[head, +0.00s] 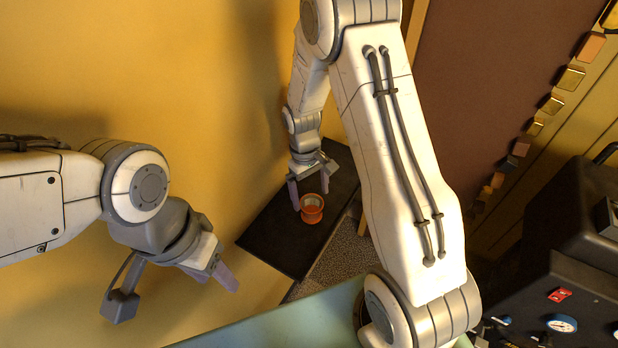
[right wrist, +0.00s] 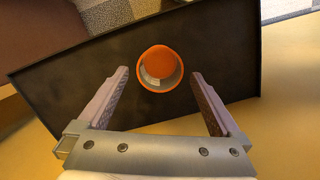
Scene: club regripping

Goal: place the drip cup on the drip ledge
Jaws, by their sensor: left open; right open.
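The drip cup (head: 311,208) is small and orange with a pale band, and stands on a dark flat ledge (head: 275,232), which I take to be the drip ledge. In the right wrist view the cup (right wrist: 160,69) shows its orange inside, and the dark ledge (right wrist: 235,60) spreads around it. My right gripper (head: 309,190) is open above the ledge, its fingers apart, with the cup just beyond the fingertips and between their lines; they do not touch it. My left gripper (head: 221,280) is open and empty at the lower left, away from the ledge.
A yellow wall (head: 190,70) borders the ledge on the left. A pale green surface (head: 280,325) lies at the bottom. Dark equipment with gauges (head: 562,323) stands at the right. Speckled flooring (head: 343,250) shows beside the ledge. The ledge around the cup is clear.

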